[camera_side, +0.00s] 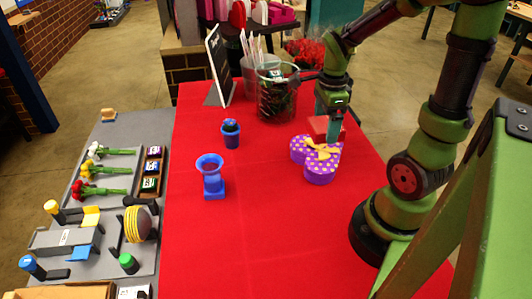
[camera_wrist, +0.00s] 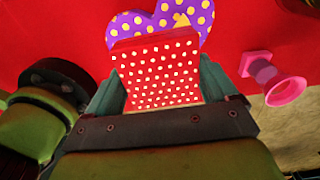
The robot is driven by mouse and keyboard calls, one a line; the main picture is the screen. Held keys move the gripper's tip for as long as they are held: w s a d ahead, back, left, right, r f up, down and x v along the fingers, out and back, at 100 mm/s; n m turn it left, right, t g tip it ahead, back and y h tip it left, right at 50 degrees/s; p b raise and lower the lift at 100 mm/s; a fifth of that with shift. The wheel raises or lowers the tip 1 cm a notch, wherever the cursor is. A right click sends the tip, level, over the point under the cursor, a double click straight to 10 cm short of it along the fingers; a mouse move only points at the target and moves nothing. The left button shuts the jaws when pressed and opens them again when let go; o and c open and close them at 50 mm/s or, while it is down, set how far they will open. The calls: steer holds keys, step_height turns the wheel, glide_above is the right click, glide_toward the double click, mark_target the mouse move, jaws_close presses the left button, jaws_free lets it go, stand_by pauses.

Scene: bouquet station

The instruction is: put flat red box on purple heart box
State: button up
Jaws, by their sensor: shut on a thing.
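The flat red box (camera_side: 318,125) with pale dots is between the fingers of my gripper (camera_side: 333,128), which is shut on it. In the wrist view the red box (camera_wrist: 158,70) fills the space between both fingers (camera_wrist: 160,82). The purple heart box (camera_side: 318,170), with yellow dots and a yellow bow, lies on the red table cover. In the side view the red box overlaps the back edge of the heart box; I cannot tell whether they touch. In the wrist view the heart box (camera_wrist: 130,24) shows beyond the red box, partly hidden by it.
A blue flared vase (camera_side: 213,183) and a small blue pot (camera_side: 230,138) stand left of the heart box. A clear bucket (camera_side: 277,98) stands behind my gripper. A grey tool mat (camera_side: 110,215) lies at the left. The front of the red cover (camera_side: 270,245) is clear.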

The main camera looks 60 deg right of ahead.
mark_target(321, 151)
steer(key=shift+f, duration=2.9)
steer(key=o, duration=1.1)
steer(key=shift+o, duration=0.2)
step_height(321, 151, up, 11)
steer(key=shift+r, duration=0.35)
steer(key=shift+w+a+r, duration=0.1)
steer(key=shift+a+r, duration=0.1)
steer(key=shift+r, duration=0.05)
steer(key=a+r+n+t+y, duration=0.1)
steer(key=a+r+n+t, duration=0.2)
steer(key=a+n, duration=0.5)
steer(key=a+r+n+t+y, duration=0.1)
steer(key=a+r+n+t, duration=0.2)
steer(key=a+n, duration=0.4)
steer(key=n+t, duration=0.1)
steer(key=n, duration=0.7)
steer(key=shift+a+r, duration=0.3)
steer(key=shift+a, duration=0.1)
